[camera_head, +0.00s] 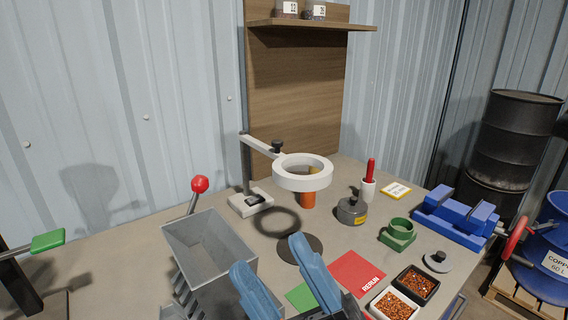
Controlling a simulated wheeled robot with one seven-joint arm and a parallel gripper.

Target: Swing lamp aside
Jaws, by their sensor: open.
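The lamp is a white ring head (302,183) on a pale arm (262,146). The arm runs from a dark upright post (246,165) on a white base (250,203) at the back of the bench. The ring hangs over the middle of the bench, above an orange cylinder (308,200) that it partly hides. My gripper (272,265) is in the lower middle, with two blue fingers spread apart and nothing between them. It is nearer to me than the lamp and apart from it in the picture.
A grey hopper (212,252) with a red-knobbed lever (199,185) stands left of my gripper. To the right are a grey weight (351,211), a red tool in a white holder (368,188), a green cup (400,229), a blue vise (457,215) and granule trays (416,286).

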